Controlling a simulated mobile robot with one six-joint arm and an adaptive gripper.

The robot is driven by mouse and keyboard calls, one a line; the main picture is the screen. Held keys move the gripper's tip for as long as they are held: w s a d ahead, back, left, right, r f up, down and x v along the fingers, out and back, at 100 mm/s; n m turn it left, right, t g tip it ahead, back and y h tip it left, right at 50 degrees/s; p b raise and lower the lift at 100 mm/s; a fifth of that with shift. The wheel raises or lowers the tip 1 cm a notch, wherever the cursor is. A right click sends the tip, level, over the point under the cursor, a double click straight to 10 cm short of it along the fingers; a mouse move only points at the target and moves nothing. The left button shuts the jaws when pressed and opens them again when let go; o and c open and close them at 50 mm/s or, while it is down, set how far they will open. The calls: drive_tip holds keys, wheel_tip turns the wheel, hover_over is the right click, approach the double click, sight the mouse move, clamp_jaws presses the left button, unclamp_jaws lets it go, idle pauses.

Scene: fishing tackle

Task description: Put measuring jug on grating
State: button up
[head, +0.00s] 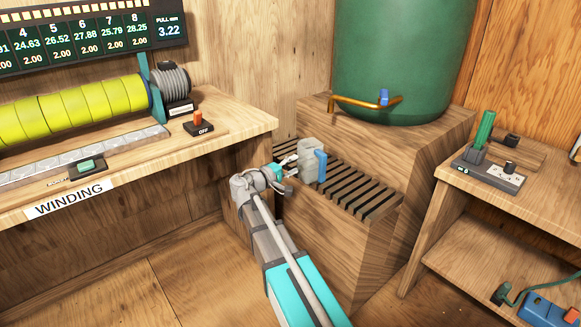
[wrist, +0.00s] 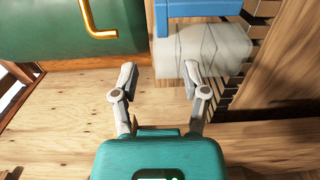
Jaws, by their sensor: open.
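The measuring jug (head: 307,152), pale grey with a blue handle, stands upright on the slatted grating (head: 362,196), toward its left end in the head view. In the wrist view the jug (wrist: 210,55) appears turned sideways, its blue handle at the top edge. My gripper (head: 286,164) is at the jug's left side in the head view. In the wrist view my gripper (wrist: 159,78) has its fingers spread apart with nothing between them. The right finger's tip overlaps the jug's near edge; I cannot tell whether it touches.
A green barrel (head: 400,55) with a brass tap (head: 358,102) stands on the wooden block behind the grating. A winding bench (head: 232,124) is close on the left. A right-hand bench (head: 545,200) holds a small device (head: 488,172). The grating's right part is clear.

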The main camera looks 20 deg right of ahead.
idle(0.3)
drive_tip(key=s+a+f+m+g+y, duration=0.2)
drive_tip(key=s+f+m+g+y, duration=0.15)
drive_tip(key=s+f+y, duration=0.7)
drive_tip(key=s+a+f+g+y, duration=0.2)
drive_tip(key=s+a+f+y, duration=0.4)
drive_tip(key=s+a+f, duration=0.2)
drive_tip(key=s+a, duration=0.2)
drive_tip(key=s, duration=0.1)
drive_tip(key=shift+a+g, duration=0.25)
drive_tip(key=shift+g, duration=0.1)
drive_tip(key=shift+m+y, duration=0.25)
